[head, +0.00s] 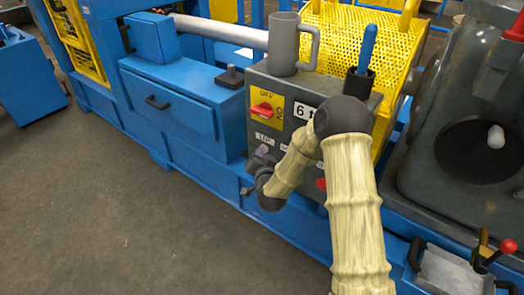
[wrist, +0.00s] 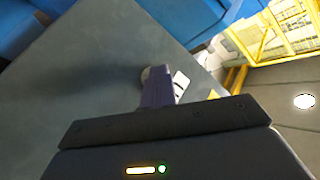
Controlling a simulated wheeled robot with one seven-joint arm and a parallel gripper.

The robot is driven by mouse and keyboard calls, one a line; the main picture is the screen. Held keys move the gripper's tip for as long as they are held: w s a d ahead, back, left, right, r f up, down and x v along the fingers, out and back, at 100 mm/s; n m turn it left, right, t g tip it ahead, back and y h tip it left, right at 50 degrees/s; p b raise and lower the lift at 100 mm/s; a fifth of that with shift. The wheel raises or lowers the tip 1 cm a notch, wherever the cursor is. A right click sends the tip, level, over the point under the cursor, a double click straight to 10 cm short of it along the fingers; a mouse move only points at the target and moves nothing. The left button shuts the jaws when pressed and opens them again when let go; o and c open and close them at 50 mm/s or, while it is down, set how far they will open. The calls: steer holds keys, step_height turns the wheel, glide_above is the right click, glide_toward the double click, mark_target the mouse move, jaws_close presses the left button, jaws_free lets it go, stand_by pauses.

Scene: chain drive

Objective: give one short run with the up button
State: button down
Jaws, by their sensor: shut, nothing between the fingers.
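The grey control box (head: 300,92) stands on the blue machine frame, and its front panel fills the left of the wrist view (wrist: 75,75). My gripper (head: 258,163) is at the lower left of this panel in the head view. In the wrist view its fingers (wrist: 157,88) are together with nothing between them, their tips close to the panel. A small pale round part (wrist: 145,73) shows at the fingertips; I cannot tell whether it is the up button or whether the fingers touch it. A white label (wrist: 181,84) is beside the fingers. My arm hides much of the panel.
A red rotary switch (head: 263,110) on a yellow plate and a red button (head: 321,184) are on the panel. A grey mug (head: 284,45) and a blue-handled tool in a dark cup (head: 361,75) stand on the box. The floor at left (head: 90,215) is clear.

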steer(key=shift+s, duration=0.1)
steer(key=shift+s+a, duration=0.55)
steer(key=shift+s, duration=0.1)
steer(key=s+a, duration=0.1)
steer(key=s, duration=0.1)
steer(key=s+a+b, duration=0.1)
steer(key=s+a, duration=0.1)
stand_by(0.5)
steer(key=shift+r, duration=0.1)
